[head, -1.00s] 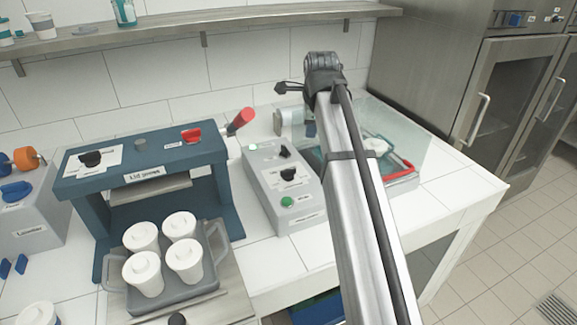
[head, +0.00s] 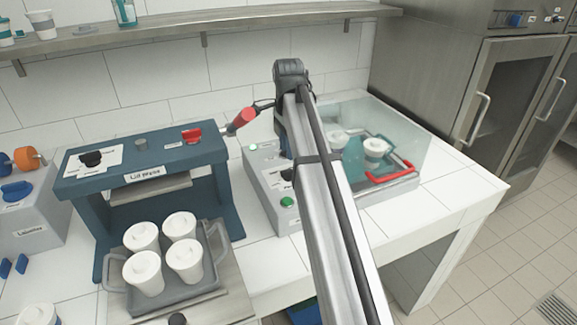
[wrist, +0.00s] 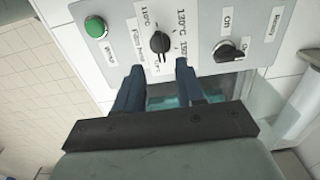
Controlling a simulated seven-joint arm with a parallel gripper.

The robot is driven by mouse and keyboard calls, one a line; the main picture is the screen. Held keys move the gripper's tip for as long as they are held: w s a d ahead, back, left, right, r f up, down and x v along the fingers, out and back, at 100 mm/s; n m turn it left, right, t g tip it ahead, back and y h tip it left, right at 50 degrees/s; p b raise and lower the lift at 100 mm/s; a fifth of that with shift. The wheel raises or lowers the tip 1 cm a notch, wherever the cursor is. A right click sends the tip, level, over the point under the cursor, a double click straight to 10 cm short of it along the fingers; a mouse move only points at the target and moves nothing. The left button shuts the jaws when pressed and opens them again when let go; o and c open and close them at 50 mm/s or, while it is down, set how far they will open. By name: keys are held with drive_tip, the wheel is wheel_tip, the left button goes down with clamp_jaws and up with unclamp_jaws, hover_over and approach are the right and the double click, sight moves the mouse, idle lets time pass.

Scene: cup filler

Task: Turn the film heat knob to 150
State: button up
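The film heat knob (wrist: 160,42) is black and round on a grey control panel (wrist: 203,22), with 110, 130 and 150 °C marks around it. In the wrist view my gripper (wrist: 159,67) is open, with its two dark blue fingers spread at the near side of the knob, one to each side. The gap between the tips is empty; I cannot tell whether they touch the panel. The knob's exact setting is too small to read. In the head view my arm covers most of the panel, and the knob (head: 287,174) shows only partly at its edge.
A second black knob (wrist: 228,50) marked ON/OFF and a green button (wrist: 96,26) flank the film heat knob. The lid press (head: 145,168) stands to the left, with a tray of white cups before it. A clear cover (head: 400,130) over cups stands to the right.

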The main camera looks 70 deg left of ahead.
sight(288, 169)
drive_tip(key=shift+f, duration=3.5)
drive_tip(key=shift+c, duration=0.2)
clamp_jaws()
